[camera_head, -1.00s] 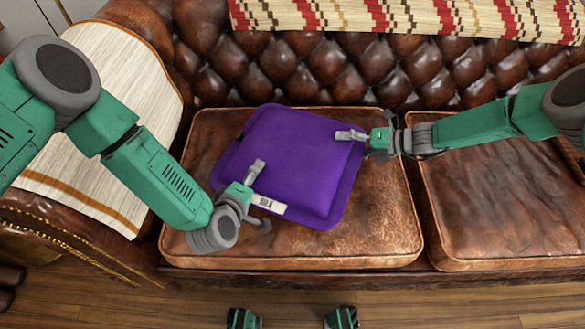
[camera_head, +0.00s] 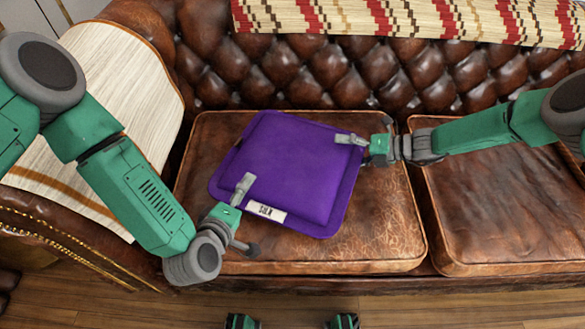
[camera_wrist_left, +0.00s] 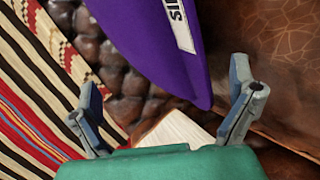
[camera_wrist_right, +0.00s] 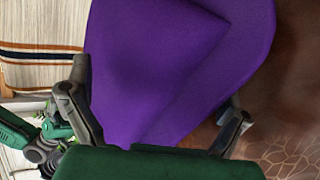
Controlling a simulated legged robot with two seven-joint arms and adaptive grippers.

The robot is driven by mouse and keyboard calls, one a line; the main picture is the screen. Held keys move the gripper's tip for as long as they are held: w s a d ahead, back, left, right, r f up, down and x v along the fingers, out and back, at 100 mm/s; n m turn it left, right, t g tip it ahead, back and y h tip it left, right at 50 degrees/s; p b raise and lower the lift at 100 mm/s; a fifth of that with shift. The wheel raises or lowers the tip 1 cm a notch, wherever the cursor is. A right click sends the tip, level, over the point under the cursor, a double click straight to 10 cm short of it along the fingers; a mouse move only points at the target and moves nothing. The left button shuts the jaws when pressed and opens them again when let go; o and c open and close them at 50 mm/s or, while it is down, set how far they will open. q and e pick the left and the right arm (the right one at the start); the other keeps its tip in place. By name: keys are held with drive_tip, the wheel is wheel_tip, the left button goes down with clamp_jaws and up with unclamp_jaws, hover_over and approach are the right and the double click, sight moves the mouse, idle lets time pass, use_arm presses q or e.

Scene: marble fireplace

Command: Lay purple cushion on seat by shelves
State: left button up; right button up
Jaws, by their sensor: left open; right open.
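The purple cushion (camera_head: 290,175) lies tilted in outline on the left brown leather seat (camera_head: 385,235) of the sofa, with a white label on its front edge. My left gripper (camera_head: 246,216) is open at the cushion's front left edge, one finger over its top near the label. In the left wrist view the cushion (camera_wrist_left: 165,45) reaches toward the space between the open fingers. My right gripper (camera_head: 366,131) is open at the cushion's right back corner, one finger over its top. In the right wrist view the cushion (camera_wrist_right: 170,70) lies between the spread fingers. No shelves are visible.
A second leather seat (camera_head: 505,200) to the right is bare. The tufted backrest (camera_head: 350,70) carries a striped blanket (camera_head: 400,15). A cream cloth (camera_head: 120,90) covers the left armrest. Wooden floor (camera_head: 420,305) shows in front.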

drive_tip(key=shift+d, duration=0.35)
use_arm(q)
drive_tip(key=v, duration=0.5)
drive_tip(key=shift+s+r, duration=0.1)
use_arm(e)
drive_tip(key=v, duration=1.1)
drive_tip(key=shift+d, duration=0.15)
drive_tip(key=shift+s+r, duration=0.1)
drive_tip(key=shift+r, duration=0.05)
